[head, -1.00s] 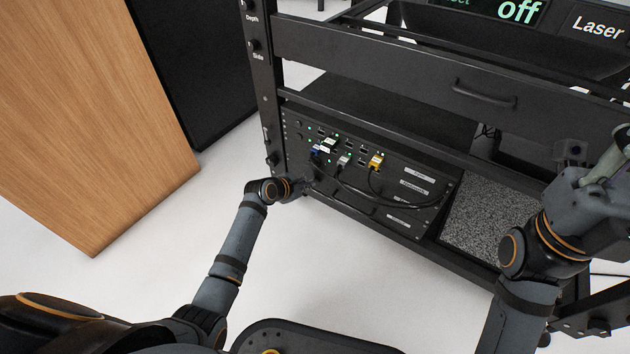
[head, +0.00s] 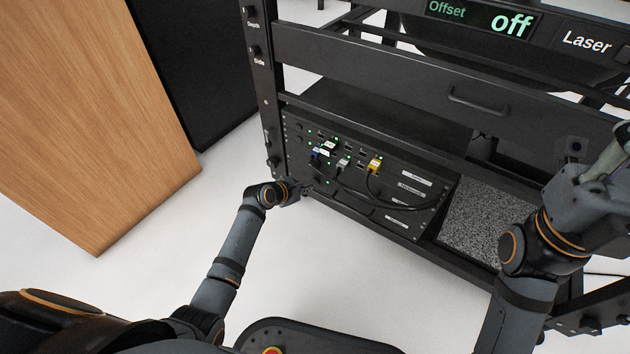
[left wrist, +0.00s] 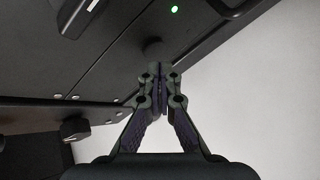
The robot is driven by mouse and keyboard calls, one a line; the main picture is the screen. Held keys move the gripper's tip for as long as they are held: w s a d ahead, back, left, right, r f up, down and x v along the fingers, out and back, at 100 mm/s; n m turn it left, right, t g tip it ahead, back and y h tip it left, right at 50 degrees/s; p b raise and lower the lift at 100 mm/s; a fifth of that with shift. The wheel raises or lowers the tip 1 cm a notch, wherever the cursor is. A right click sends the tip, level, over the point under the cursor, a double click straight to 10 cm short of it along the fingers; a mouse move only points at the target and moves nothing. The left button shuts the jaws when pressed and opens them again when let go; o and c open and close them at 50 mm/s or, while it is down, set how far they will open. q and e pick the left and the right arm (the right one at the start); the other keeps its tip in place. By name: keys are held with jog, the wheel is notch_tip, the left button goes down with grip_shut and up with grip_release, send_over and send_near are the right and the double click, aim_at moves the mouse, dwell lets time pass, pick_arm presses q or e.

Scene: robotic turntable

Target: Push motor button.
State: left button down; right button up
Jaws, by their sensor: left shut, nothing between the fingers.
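The black control panel (head: 395,180) sits low in the rack, with green lights and cables plugged in. My left gripper (head: 308,186) is at its lower left corner, small and dark in the head view. In the left wrist view its fingertips (left wrist: 160,78) are together with nothing between them. They point at a round dark button or knob (left wrist: 152,48) on the panel face, right in front of them. Whether they touch it I cannot tell. I cannot read a motor label. My right gripper (head: 612,160) is at the right edge, partly cut off.
A green light (left wrist: 174,9) glows near the dark knob. Black cables loop across the panel. A drawer with a handle (head: 480,101) and a display reading "off" (head: 511,24) are above. A wooden cabinet (head: 90,120) stands left. White floor between it and the rack is clear.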

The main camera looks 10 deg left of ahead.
pick_arm(q)
jog(key=s+a+p, duration=0.2)
jog(key=s+p, duration=0.2)
jog(key=s, duration=0.1)
jog(key=shift+s+p, duration=0.3)
jog(key=shift+s, duration=0.05)
dwell(0.4)
